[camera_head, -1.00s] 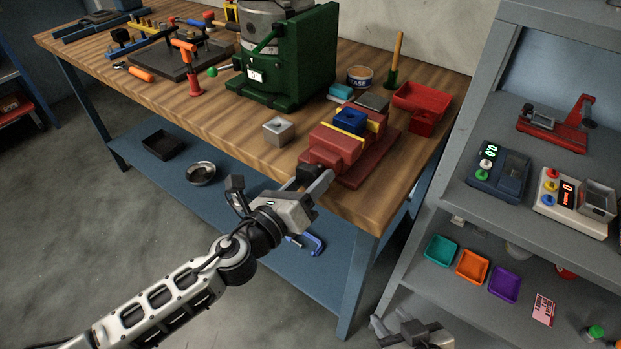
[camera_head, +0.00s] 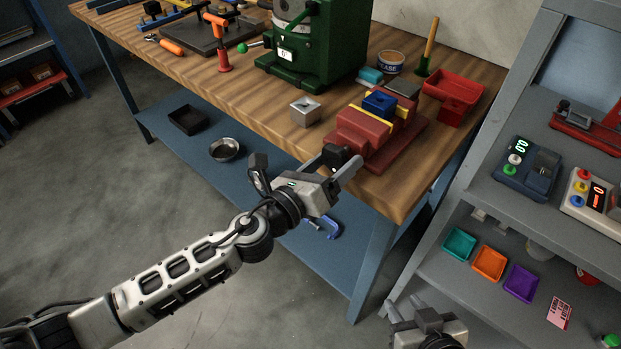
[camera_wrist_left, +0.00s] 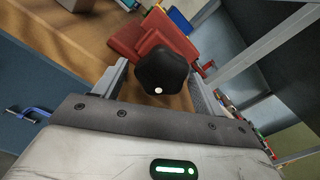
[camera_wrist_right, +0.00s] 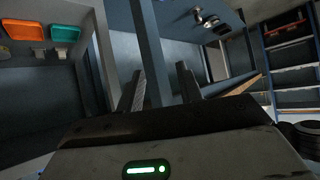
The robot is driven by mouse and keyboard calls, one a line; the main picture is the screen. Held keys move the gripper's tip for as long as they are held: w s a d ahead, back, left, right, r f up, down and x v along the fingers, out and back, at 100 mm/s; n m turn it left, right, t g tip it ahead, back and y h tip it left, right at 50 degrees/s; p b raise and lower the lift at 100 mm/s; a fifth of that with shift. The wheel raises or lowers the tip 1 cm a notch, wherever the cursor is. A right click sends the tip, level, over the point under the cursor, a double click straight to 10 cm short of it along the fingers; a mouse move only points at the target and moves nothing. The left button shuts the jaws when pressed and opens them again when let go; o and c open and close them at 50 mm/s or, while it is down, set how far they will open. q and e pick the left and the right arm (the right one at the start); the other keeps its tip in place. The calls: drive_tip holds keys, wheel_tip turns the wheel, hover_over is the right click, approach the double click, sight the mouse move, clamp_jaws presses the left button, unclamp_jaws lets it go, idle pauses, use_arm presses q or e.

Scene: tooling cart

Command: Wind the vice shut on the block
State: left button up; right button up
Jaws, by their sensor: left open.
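The red vice (camera_head: 359,137) stands near the front right edge of the bench. A blue block (camera_head: 380,103) sits between its yellow-edged jaws; any gap beside the block is too small to tell. The vice's black knob (camera_head: 333,156) is at its near end and also shows in the left wrist view (camera_wrist_left: 161,72). My left gripper (camera_head: 338,166) is open, with one finger on each side of the knob. In the left wrist view gaps show between knob and fingers. My right gripper (camera_head: 416,317) is low beside the shelf, open and empty in the right wrist view (camera_wrist_right: 159,90).
The grey shelf unit (camera_head: 470,212) is close on the right. Floor in front is clear.

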use_arm(q)
drive_tip(key=b+v, duration=0.4)
drive_tip(key=v, duration=1.1)
drive_tip(key=shift+s+a, duration=0.2)
drive_tip(key=shift+s, duration=0.1)
use_arm(e)
drive_tip(key=shift+a+f, duration=0.2)
drive_tip(key=shift+f, duration=0.25)
drive_tip(key=shift+a+f, duration=0.2)
drive_tip(key=shift+f, duration=0.25)
drive_tip(key=shift+w, duration=0.1)
use_arm(q)
drive_tip(key=s+a+f+n+g+y, duration=0.2)
drive_tip(key=f+n, duration=0.6)
drive_tip(key=n, duration=0.9)
drive_tip(key=s+a+f+n+g+y, duration=0.2)
drive_tip(key=f+n+y, duration=0.3)
drive_tip(key=n, duration=1.2)
wheel_tip(320, 180, down, 5)
drive_tip(key=shift+s+a+r+n, duration=0.2)
drive_tip(key=shift+s+a+n, duration=0.15)
drive_tip(key=shift+s, duration=0.55)
use_arm(e)
drive_tip(key=shift+w, duration=0.1)
